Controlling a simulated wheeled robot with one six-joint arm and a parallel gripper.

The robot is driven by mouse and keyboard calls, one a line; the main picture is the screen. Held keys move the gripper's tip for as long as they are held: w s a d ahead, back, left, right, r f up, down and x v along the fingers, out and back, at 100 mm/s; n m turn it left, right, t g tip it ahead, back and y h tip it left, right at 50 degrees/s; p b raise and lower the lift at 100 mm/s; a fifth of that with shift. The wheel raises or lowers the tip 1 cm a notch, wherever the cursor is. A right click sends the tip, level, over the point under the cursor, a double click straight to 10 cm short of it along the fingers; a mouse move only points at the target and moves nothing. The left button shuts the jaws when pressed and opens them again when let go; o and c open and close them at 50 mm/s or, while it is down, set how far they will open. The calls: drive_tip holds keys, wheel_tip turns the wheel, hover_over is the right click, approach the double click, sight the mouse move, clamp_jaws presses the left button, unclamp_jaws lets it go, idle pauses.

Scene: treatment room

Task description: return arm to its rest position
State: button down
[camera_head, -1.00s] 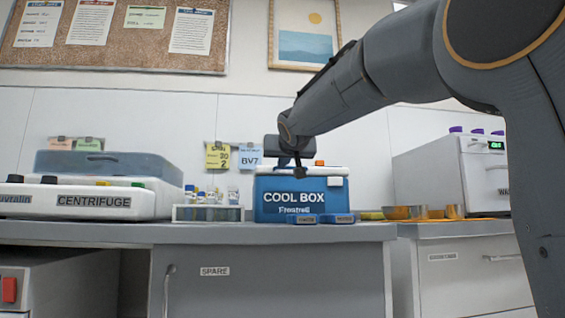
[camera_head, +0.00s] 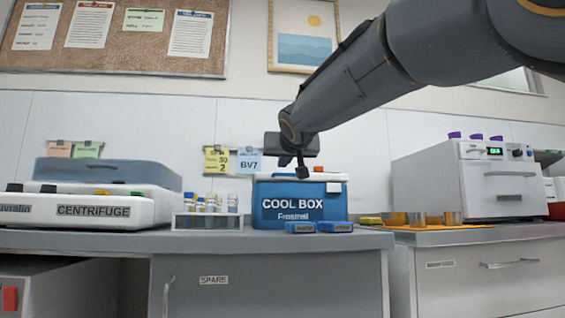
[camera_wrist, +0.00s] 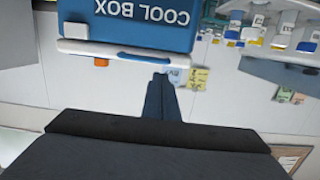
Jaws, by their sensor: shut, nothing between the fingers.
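My gripper (camera_head: 302,170) hangs at the end of my arm, just above the lid of the blue and white cool box (camera_head: 290,203) in the head view. In the wrist view my gripper (camera_wrist: 161,80) shows as two dark fingers held together, with nothing between them. The cool box (camera_wrist: 140,30) appears upside down there, just beyond the fingertips. My arm reaches in from the upper right of the head view.
A rack of capped tubes (camera_head: 208,219) and the centrifuge (camera_head: 75,204) stand left of the cool box. Amber cups (camera_head: 420,219) and a white oven-like machine (camera_head: 470,182) stand right.

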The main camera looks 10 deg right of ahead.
drive_tip(key=s+f, duration=0.1)
drive_tip(key=s, duration=0.2)
drive_tip(key=s+f+b, duration=0.1)
drive_tip(key=s, duration=0.1)
drive_tip(key=shift+a+f, duration=0.25)
drive_tip(key=shift+f, duration=0.05)
